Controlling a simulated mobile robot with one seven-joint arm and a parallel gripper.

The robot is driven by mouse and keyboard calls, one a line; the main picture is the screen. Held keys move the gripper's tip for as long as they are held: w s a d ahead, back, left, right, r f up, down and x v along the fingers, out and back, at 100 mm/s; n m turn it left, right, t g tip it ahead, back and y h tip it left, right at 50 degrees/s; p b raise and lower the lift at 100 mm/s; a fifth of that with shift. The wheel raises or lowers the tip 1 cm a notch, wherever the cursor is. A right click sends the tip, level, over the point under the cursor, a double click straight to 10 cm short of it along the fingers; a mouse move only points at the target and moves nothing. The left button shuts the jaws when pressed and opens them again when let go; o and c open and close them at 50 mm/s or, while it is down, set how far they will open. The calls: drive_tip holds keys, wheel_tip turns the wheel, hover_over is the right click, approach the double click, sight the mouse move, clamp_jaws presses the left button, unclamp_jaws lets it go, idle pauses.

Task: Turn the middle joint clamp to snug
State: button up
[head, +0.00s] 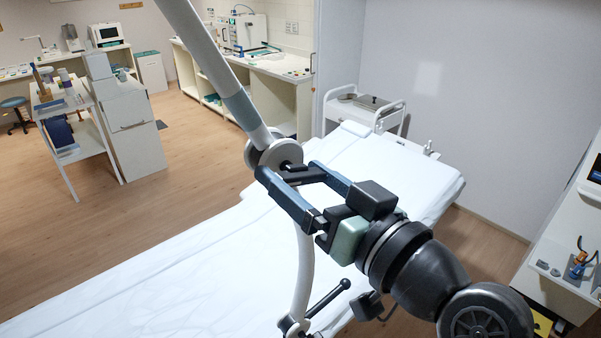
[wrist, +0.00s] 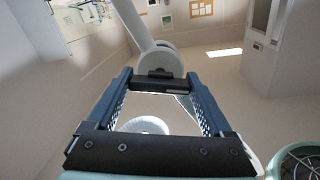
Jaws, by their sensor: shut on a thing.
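The middle joint clamp (head: 262,153) is a pale round joint where the thick white upper tube meets the thinner curved lower tube. Its black lever (head: 297,170) sticks out from the joint. My gripper (head: 291,174) reaches in from the lower right, its two dark fingers set wide apart with the lever lengthwise between their tips. In the wrist view the round joint (wrist: 160,61) is just beyond the fingertips, and the black lever (wrist: 160,84) spans between them. My gripper is shut on this lever. The exact contact at the fingertips is partly hidden.
A lower joint (head: 292,326) with its own black lever (head: 329,297) is below my gripper. The white-covered couch (head: 180,285) lies beneath. A white trolley (head: 370,112) stands behind it, and a side counter (head: 556,285) is at right. Open floor lies at left.

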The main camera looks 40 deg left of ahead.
drive_tip(key=m+p, duration=0.2)
drive_tip(key=m, duration=0.3)
drive_tip(key=shift+r+m, duration=0.1)
drive_tip(key=shift+m, duration=0.2)
idle(0.4)
drive_tip(key=o, duration=1.1)
drive_tip(key=shift+o, duration=0.2)
drive_tip(key=shift+d, duration=0.1)
drive_tip(key=shift+d, duration=0.3)
drive_tip(key=s+d+b, duration=0.2)
drive_tip(key=d+b, duration=0.3)
drive_tip(key=d, duration=0.7)
drive_tip(key=shift+s, duration=0.15)
